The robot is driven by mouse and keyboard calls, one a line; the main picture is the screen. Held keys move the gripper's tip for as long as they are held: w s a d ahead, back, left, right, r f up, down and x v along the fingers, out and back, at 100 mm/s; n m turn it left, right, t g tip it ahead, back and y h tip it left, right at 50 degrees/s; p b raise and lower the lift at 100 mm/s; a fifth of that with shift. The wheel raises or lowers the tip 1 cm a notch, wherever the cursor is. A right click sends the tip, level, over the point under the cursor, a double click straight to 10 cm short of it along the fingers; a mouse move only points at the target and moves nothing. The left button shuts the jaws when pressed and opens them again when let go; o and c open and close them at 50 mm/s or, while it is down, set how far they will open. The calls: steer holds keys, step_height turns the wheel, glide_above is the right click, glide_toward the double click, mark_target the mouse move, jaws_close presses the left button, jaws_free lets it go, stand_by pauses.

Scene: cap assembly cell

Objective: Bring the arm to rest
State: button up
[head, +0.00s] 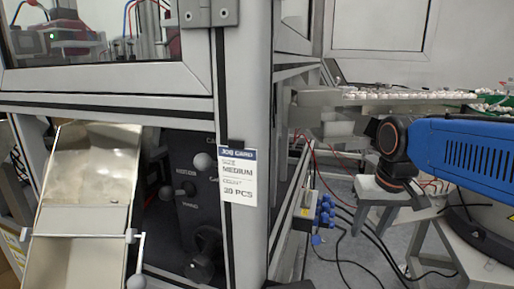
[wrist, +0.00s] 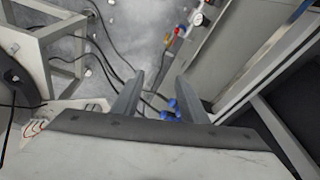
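My gripper (head: 374,222) hangs pointing down at the end of the blue arm, right of the machine frame in the head view. Its two grey fingers are apart with nothing between them. In the wrist view the gripper (wrist: 160,80) also shows two separate fingers, with floor and cables visible beyond the gap. The gripper appears clear of the surfaces around it.
The machine frame (head: 242,240) carries a job card (head: 238,178) reading medium, 20 pcs. A metal chute (head: 85,180) stands at left. A tray of small white parts (head: 400,96) lies behind the arm. Blue connectors (head: 325,212) and black cables lie below left of the gripper.

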steer(key=s+d+f+t, duration=0.1)
steer(key=s+f+t, duration=0.1)
steer(key=s+f, duration=0.6)
steer(key=s, duration=0.4)
steer(key=shift+s+d+f+n, duration=0.3)
steer(key=shift+s+d+f, duration=0.05)
steer(key=shift+s+f, duration=0.05)
stand_by(1.1)
